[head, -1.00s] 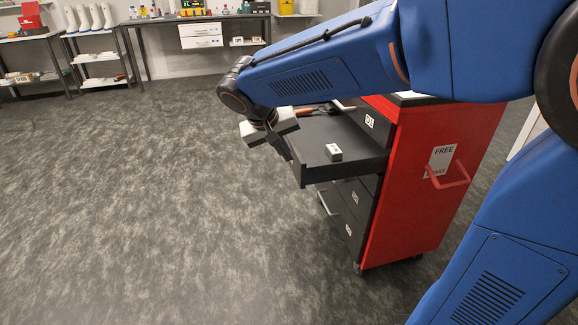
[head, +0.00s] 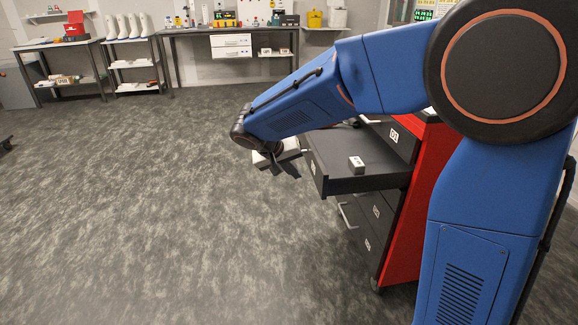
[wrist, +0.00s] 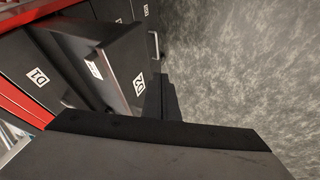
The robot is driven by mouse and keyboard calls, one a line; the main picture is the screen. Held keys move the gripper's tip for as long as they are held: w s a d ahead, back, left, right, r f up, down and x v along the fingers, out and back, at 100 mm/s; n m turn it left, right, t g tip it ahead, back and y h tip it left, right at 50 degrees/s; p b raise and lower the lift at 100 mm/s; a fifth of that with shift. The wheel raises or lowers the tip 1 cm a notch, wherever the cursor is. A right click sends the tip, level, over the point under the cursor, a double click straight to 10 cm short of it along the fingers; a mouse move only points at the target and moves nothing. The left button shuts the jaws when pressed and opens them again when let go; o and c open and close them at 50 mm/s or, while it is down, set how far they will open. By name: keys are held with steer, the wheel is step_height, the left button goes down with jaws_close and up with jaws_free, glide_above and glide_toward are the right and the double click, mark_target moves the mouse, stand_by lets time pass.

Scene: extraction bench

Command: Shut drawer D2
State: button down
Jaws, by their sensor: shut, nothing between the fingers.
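Drawer D2 (head: 335,182) is pulled well out of the red and black cabinet (head: 408,235), with a small white box (head: 357,164) in it. In the wrist view its front carries the D2 label (wrist: 139,84). My gripper (head: 287,165) is shut and empty, just left of the drawer's outer front. I cannot tell whether it touches the front. In the wrist view my gripper's dark body (wrist: 160,135) fills the bottom and hides what lies beyond it. The D1 label (wrist: 38,77) is on the cabinet face beside the open drawer.
More closed drawers (head: 372,215) with a bar handle (head: 345,214) sit below the open one. A workbench (head: 230,33) and a shelf with white boots (head: 130,28) stand along the back wall. The grey floor (head: 150,210) left of the cabinet is clear.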

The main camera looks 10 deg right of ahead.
mark_target(316, 180)
steer(key=shift+w+d+f, duration=0.1)
steer(key=shift+d+f, duration=0.15)
steer(key=shift+d, duration=0.6)
steer(key=shift+w+d+f, duration=0.15)
steer(key=shift+d+f, duration=0.05)
steer(key=shift+d, duration=0.6)
steer(key=shift+w+d+f, duration=0.1)
steer(key=shift+d+f, duration=0.15)
steer(key=shift+d, duration=0.6)
steer(key=d, duration=2.8)
steer(key=shift+d, duration=0.15)
steer(key=shift+d, duration=0.1)
